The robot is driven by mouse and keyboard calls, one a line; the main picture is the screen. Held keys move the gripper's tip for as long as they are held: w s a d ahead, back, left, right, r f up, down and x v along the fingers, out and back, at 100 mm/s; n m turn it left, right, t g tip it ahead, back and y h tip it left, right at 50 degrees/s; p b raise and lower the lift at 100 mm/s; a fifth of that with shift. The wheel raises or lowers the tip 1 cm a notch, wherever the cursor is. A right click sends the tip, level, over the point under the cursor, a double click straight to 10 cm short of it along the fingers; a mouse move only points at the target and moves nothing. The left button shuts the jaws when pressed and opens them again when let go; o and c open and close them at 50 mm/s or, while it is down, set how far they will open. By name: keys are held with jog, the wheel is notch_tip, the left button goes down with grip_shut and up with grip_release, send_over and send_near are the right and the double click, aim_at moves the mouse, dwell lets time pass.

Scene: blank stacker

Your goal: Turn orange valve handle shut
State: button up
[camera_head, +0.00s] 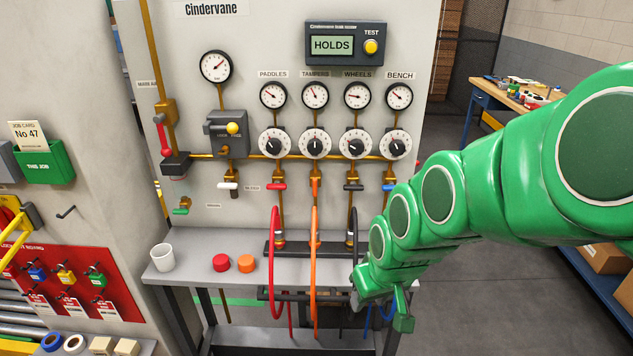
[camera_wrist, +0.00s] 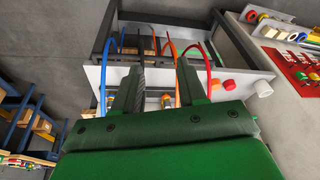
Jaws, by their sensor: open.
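The orange valve handle (camera_head: 315,189) is on the panel's second line from the left, under the TAMPERS gauge and dial. It stands upright, in line with its pipe, while the red handle (camera_head: 276,186) and black handle (camera_head: 353,187) beside it lie crosswise. My gripper (camera_head: 382,306) is low at the right front of the bench, apart from the handle, below and right of it. In the wrist view my gripper (camera_wrist: 158,80) is open, with nothing visible between its fingers. I cannot make out the orange handle clearly in that view.
An orange hose (camera_head: 315,250) hangs below the orange valve, between a red hose (camera_head: 274,250) and a black hose. A blue handle (camera_head: 388,188) is partly beside my arm. A white cup (camera_head: 162,257), red cap (camera_head: 221,262) and orange cap (camera_head: 246,263) stand on the bench (camera_head: 195,240).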

jog(key=w+a+f+n+t+y, duration=0.1)
jog(key=w+a+t+y, duration=0.15)
jog(key=w+a, duration=0.5)
jog(key=w+a+f+n+t+y, duration=0.15)
jog(key=w+a+t, duration=0.25)
jog(key=w, duration=0.7)
jog(key=w+a+t+y, duration=0.2)
jog(key=w+a+t, duration=0.3)
jog(key=w, duration=0.4)
jog(key=m+t+h, duration=0.7)
jog(key=t+h, duration=0.1)
send_near(315, 188)
jog(key=w, duration=0.2)
jog(key=shift+n, duration=0.25)
jog(key=shift+r+x, duration=0.15)
jog(key=shift+x, duration=1.7)
jog(key=shift+r+x, duration=0.1)
jog(key=shift+x, duration=1.75)
jog(key=shift+s, duration=0.1)
grip_shut()
